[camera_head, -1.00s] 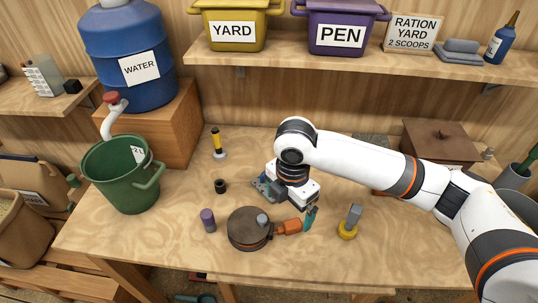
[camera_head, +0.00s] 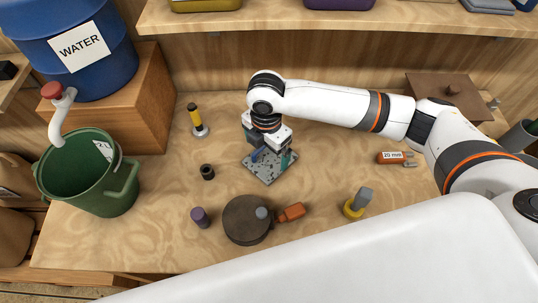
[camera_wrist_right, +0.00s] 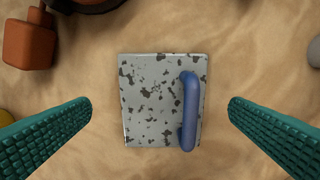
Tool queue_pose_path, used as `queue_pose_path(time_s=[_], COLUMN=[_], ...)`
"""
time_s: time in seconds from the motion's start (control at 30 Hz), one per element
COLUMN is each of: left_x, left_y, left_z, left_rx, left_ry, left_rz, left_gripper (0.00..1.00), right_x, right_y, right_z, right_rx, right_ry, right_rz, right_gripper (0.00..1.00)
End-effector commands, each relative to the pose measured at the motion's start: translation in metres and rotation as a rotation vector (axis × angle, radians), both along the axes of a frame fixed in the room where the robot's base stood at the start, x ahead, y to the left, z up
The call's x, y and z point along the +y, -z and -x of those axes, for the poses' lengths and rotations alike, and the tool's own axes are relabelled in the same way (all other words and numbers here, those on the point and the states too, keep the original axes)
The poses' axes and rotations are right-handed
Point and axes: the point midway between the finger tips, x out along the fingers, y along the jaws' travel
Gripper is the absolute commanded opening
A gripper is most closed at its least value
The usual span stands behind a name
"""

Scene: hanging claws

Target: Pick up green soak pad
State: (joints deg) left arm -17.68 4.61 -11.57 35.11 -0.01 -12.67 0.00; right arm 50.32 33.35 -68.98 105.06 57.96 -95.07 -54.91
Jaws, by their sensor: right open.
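No thing that I can clearly tell as a green soak pad shows. My right gripper (camera_head: 272,157) is open above a grey, dark-speckled plate (camera_head: 258,172) on the table. In the right wrist view the plate (camera_wrist_right: 150,100) lies flat between and below the two spread teal fingers (camera_wrist_right: 160,104), apart from both. A blue bar handle (camera_wrist_right: 189,110) stands on the plate's right part. The gripper and wrist hide part of the plate in the head view. My left gripper is out of view.
Nearby are a purple cylinder (camera_head: 200,217), black ring (camera_head: 207,172), yellow-based grey piece (camera_head: 357,203) and orange "20 mm" piece (camera_head: 394,157). A green bucket (camera_head: 115,195) stands left.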

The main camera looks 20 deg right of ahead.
Motion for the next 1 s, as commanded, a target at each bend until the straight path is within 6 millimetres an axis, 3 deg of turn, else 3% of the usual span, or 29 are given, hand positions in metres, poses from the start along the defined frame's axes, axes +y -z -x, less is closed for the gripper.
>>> queue_pose_path(time_s=[0.4,0.7,0.9,1.0], left_x=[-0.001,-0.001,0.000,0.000], left_y=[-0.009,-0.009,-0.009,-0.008], left_z=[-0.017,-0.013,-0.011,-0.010], left_rx=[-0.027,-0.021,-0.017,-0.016], left_ry=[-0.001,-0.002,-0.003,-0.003], left_rz=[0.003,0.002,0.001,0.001], left_gripper=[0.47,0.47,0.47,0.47], right_x=[0.003,0.003,0.003,0.003], right_y=[0.049,0.054,0.054,0.054], right_z=[0.000,0.000,0.000,0.000], right_rx=[0.001,0.000,0.000,0.000], right_ry=[0.000,-0.001,-0.001,-0.001], right_rz=[0.002,0.001,0.001,0.001], right_gripper=[1.00,1.00,0.68,0.64])
